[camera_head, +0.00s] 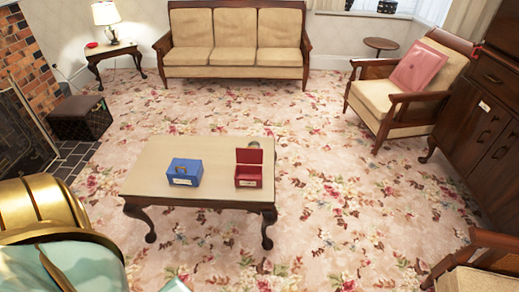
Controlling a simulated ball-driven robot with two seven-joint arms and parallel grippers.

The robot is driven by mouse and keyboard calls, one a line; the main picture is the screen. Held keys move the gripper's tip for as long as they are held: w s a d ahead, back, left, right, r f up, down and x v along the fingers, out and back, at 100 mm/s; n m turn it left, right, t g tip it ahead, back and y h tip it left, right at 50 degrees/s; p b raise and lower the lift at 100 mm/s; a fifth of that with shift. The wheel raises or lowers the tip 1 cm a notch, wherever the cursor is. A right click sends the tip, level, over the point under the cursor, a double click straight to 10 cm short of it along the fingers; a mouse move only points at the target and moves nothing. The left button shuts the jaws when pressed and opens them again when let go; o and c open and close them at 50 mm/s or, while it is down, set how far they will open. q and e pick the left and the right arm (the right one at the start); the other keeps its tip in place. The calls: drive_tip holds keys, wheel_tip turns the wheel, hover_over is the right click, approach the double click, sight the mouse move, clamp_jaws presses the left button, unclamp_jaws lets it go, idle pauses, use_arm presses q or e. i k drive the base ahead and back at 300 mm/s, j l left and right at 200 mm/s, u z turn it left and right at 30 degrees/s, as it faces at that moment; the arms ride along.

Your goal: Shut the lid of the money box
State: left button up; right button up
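A red box (248,177) with its lid (249,156) raised stands at the right end of the low coffee table (150,160). A blue box (185,172) with its lid down and a pale label on its front stands to the left of the red one, apart from it. Which of the two is the money box, I cannot tell for sure; only the red one is open. Neither of my grippers is in view. Gold and pale green parts of my own body fill the lower left corner.
A small round object (254,145) sits behind the red box. Floral carpet (330,200) lies clear around the table. A sofa (235,45) stands at the back, an armchair (405,85) and cabinet (490,110) at right, and a brick fireplace (25,65) at left.

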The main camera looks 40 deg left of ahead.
sight(252, 155)
drive_tip(key=i+u, duration=0.1)
drive_tip(key=i, duration=0.75)
drive_tip(key=i+u, duration=0.15)
drive_tip(key=i, duration=0.75)
drive_tip(key=i+l+u, duration=0.1)
drive_tip(key=i, duration=0.75)
drive_tip(key=i+u, duration=0.2)
drive_tip(key=i, duration=0.4)
drive_tip(key=i+u, duration=0.2)
drive_tip(key=i, duration=0.35)
drive_tip(key=i+l+u, duration=0.2)
drive_tip(key=i, duration=0.4)
drive_tip(key=i+l+u, duration=0.2)
drive_tip(key=i, duration=0.35)
drive_tip(key=u, duration=1.55)
drive_tip(key=l+u, duration=0.15)
drive_tip(key=u, duration=0.35)
drive_tip(key=i+u, duration=0.1)
drive_tip(key=u, duration=0.4)
drive_tip(key=l+u, duration=0.1)
drive_tip(key=u, duration=1.45)
